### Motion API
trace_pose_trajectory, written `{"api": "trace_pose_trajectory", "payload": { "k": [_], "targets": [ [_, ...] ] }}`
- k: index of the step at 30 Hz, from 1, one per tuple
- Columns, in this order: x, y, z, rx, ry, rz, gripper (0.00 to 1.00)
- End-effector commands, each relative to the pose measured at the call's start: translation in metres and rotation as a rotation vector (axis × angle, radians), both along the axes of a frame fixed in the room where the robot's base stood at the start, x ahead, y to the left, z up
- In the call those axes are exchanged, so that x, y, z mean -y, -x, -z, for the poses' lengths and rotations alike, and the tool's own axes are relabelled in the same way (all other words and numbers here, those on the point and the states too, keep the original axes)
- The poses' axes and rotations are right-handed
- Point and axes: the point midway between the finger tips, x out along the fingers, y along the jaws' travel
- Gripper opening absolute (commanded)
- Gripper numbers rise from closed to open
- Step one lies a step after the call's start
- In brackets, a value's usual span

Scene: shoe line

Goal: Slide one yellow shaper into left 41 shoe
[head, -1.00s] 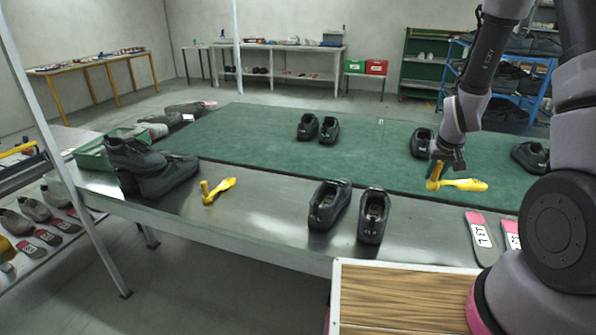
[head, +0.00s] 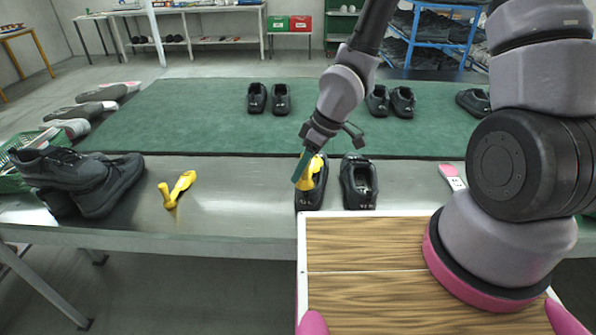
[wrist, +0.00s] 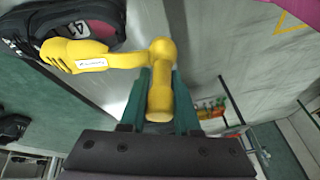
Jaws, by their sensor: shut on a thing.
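My gripper (head: 304,167) is shut on a yellow shaper (head: 315,168), holding its knob end between green fingers. In the wrist view the shaper (wrist: 92,57) reaches left to a black shoe (wrist: 118,12). A second yellow shaper (head: 178,190) lies on the metal bench at left.
Black shoes (head: 85,180) are stacked at the bench's left end beside a green basket (head: 12,181). More black shoe pairs (head: 268,98) stand on the green mat (head: 200,125). A pink-tipped insole (head: 452,176) lies right. The bench between the loose shaper and front pair is clear.

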Motion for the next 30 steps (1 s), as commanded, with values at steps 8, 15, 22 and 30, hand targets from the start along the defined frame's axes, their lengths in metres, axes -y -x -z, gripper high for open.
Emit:
{"api": "trace_pose_trajectory", "payload": {
  "k": [8, 15, 22, 30],
  "targets": [
    [-0.006, 0.007, 0.003, -0.046, -0.007, -0.049, 0.00],
    [-0.004, -0.006, 0.014, -0.140, -0.029, -0.044, 0.00],
    [-0.001, -0.021, 0.017, -0.235, -0.048, -0.045, 0.00],
    [0.001, -0.040, 0.019, -0.346, -0.072, -0.045, 0.00]
  ]
}}
